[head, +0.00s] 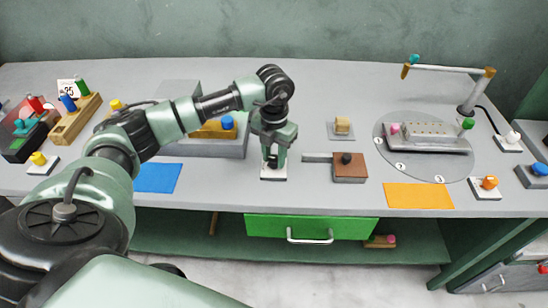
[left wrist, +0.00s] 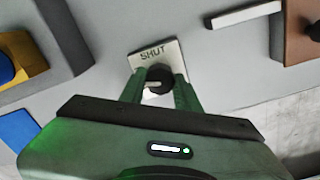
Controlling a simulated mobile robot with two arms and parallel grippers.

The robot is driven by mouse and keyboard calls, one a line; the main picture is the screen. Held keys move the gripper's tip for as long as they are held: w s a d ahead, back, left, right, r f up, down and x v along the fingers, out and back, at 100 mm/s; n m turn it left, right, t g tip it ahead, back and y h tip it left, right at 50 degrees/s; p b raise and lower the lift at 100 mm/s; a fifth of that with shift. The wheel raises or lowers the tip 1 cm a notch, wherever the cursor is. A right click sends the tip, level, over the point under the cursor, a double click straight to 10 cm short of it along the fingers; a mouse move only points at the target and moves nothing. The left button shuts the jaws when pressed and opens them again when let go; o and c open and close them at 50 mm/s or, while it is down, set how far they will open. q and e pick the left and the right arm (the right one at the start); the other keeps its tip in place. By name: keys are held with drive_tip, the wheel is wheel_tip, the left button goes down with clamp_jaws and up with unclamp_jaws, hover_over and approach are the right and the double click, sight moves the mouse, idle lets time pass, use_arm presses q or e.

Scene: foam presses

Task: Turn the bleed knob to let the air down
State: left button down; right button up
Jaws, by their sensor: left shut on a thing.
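A bleed knob, black with a pale mark, stands on a small white plate. In the left wrist view the knob (left wrist: 158,78) sits between the two green fingers of my left gripper (left wrist: 160,95), which is shut on it. The plate (left wrist: 145,53) carries the word SHUT at its far side. In the head view my left gripper (head: 272,160) reaches straight down onto the white plate (head: 273,177) near the table's front edge. The fingers mostly hide the knob there. My right gripper is not in view.
A brown block with a dark knob (head: 347,170) stands right of the plate. A grey press with a blue knob (head: 228,122) is behind left. Blue (head: 158,177) and orange (head: 418,196) mats lie along the front. A round grey turntable (head: 390,165) is at right.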

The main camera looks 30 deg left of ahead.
sight(274, 158)
use_arm(q)
drive_tip(key=shift+w+r+n, duration=0.1)
drive_tip(key=shift+n, duration=1.5)
drive_tip(key=c, duration=1)
unclamp_jaws()
wheel_tip(274, 158, up, 8)
drive_tip(key=shift+f+b, duration=0.1)
drive_tip(key=shift+b, duration=0.9)
drive_tip(key=shift+f, duration=0.1)
